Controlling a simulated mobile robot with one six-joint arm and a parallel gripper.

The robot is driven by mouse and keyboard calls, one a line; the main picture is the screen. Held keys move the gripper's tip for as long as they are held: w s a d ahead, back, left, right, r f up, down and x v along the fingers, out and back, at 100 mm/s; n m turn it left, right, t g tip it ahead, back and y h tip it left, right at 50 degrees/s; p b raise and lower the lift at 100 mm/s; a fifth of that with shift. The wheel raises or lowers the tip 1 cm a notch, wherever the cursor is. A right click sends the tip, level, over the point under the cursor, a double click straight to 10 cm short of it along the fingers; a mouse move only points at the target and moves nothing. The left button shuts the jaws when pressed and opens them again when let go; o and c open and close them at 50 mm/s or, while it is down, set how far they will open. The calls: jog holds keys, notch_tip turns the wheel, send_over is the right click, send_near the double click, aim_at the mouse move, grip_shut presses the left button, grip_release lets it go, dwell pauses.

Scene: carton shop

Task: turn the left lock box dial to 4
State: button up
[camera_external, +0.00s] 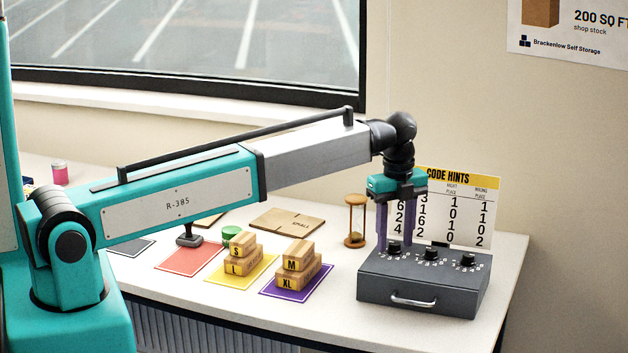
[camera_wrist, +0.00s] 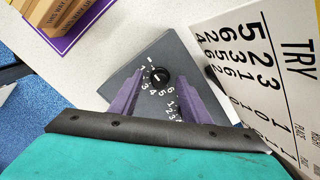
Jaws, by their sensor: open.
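The dark grey lock box (camera_external: 418,290) stands at the right end of the table, with three black dials in a row on its top. The left dial (camera_external: 394,247) is the one nearest my gripper (camera_external: 395,241). My gripper points down with its two purple fingers apart. In the wrist view the dial (camera_wrist: 159,77) shows between the fingertips, with white numbers around it, including 3, 4, 5 and 6. The setting of its pointer is too small to read surely, and I cannot tell whether the fingers touch it.
The middle dial (camera_external: 431,253) and right dial (camera_external: 468,260) sit close beside the left one. A code hints card (camera_external: 470,205) stands behind the box, with an hourglass (camera_external: 355,222) to its left. Several wooden blocks on coloured mats lie farther left.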

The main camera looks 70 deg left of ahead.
jog(key=shift+f, duration=0.1)
jog(key=shift+c, duration=0.3)
jog(key=c, duration=1)
jog(key=shift+n, duration=0.5)
jog(key=n+b, duration=0.1)
jog(key=n, duration=0.8)
jog(key=shift+n+b, duration=0.4)
jog(key=n, duration=0.7)
jog(key=shift+b, duration=0.3)
jog(key=n, duration=0.5)
jog(key=shift+n, duration=0.4)
